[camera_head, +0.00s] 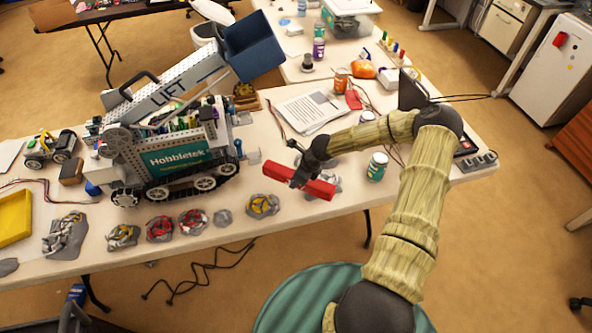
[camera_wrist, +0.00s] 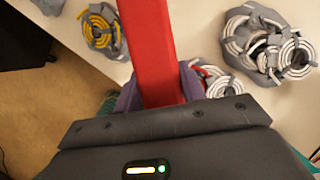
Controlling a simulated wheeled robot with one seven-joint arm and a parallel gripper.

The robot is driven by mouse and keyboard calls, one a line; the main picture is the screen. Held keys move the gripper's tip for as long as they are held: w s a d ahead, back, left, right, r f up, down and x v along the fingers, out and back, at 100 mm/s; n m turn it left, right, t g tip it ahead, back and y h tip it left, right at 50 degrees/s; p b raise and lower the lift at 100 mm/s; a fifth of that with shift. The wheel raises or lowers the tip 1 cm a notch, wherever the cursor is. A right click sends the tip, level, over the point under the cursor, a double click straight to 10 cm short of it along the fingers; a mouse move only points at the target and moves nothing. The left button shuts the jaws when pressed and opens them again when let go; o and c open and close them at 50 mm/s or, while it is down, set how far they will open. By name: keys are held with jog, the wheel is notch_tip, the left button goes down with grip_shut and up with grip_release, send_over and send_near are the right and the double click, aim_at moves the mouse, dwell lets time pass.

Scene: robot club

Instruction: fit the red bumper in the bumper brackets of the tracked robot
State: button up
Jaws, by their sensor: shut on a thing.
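The red bumper (camera_head: 319,189) is a long bar held in the air near the table's front edge. It runs from upper left to lower right. My gripper (camera_head: 300,180) is shut on it near its middle. The wrist view also shows the red bumper (camera_wrist: 148,45) pointing away between the gripper's purple-grey fingers (camera_wrist: 160,90). The tracked robot (camera_head: 175,158) stands on the table to the left, with a teal Hobbletek panel and black tracks. Small light and blue parts at its right end (camera_head: 250,157) may be the brackets. A gap separates them from the bumper.
Several grey pieces with coloured coils (camera_head: 192,221) line the table's front edge. A teal-labelled jar (camera_head: 377,167) stands right of the gripper. Papers (camera_head: 312,110) lie behind it. A blue bin (camera_head: 253,46) rises on the robot's lift. A yellow tray (camera_head: 14,218) is at far left.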

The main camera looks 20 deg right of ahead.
jog(key=n, duration=0.2)
jog(key=n+g, duration=0.1)
jog(key=shift+s+d+f+n+y, duration=0.15)
jog(key=shift+s+d+n+y, duration=0.15)
jog(key=shift+s+y, duration=0.1)
jog(key=n, duration=0.1)
jog(key=n+g, duration=0.1)
jog(key=n, duration=0.1)
jog(key=shift+s, duration=0.4)
jog(key=s+a+r+n+g+h, duration=0.1)
jog(key=s+n+g+h, duration=0.1)
jog(key=n, duration=0.8)
jog(key=s+a+n+g+h, duration=0.2)
jog(key=s+n+g, duration=0.1)
jog(key=n, duration=0.6)
jog(key=shift+s+r+n, duration=0.4)
jog(key=shift+s, duration=0.25)
